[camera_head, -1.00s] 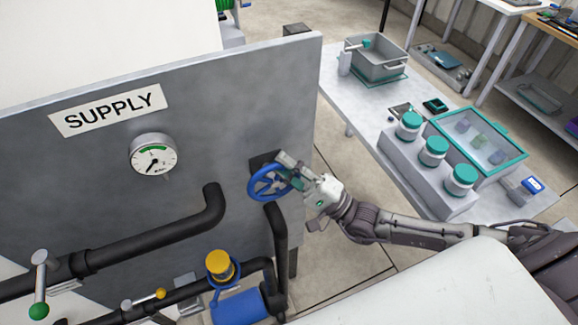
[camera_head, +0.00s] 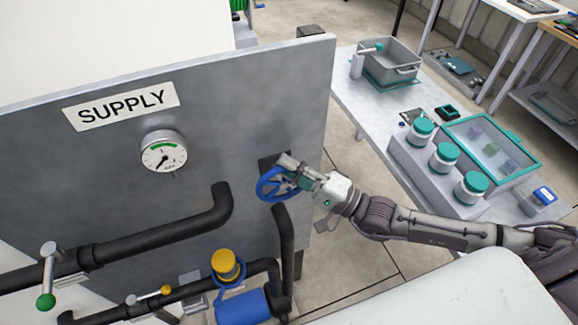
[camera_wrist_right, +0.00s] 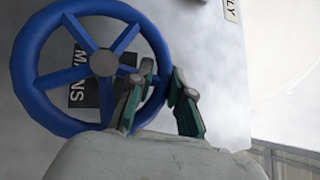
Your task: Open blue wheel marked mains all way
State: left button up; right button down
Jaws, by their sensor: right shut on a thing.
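The blue wheel (camera_head: 268,190) is mounted on the grey supply panel (camera_head: 215,115), near its right edge. In the right wrist view the blue wheel (camera_wrist_right: 32,62) shows its spokes and grey hub, with a dark plate marked MAINS (camera_wrist_right: 78,82) behind it. My right gripper (camera_head: 293,178) is at the right side of the wheel. In the right wrist view my right gripper (camera_wrist_right: 165,92) has its green-padded fingers on both sides of the rim at the lower right, shut on it. The wheel's contact with the pads is partly hidden. My left gripper is not in view.
A round gauge (camera_head: 163,154) sits under the SUPPLY sign (camera_head: 122,104). Black pipes (camera_head: 150,237), a green-tipped lever (camera_head: 46,300) and a yellow-capped blue part (camera_head: 226,264) lie below left. A side table (camera_head: 362,110) with jars and a grey bin stands right.

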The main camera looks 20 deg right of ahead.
jog(key=c, duration=1.1)
grip_release()
jog(key=shift+w+r, duration=0.15)
jog(key=shift+r, duration=0.2)
jog(key=shift+c, duration=0.2)
jog(key=shift+d+f, duration=0.1)
jog(key=shift+f, duration=0.05)
jog(key=v, duration=1.2)
jog(key=shift+f, duration=0.1)
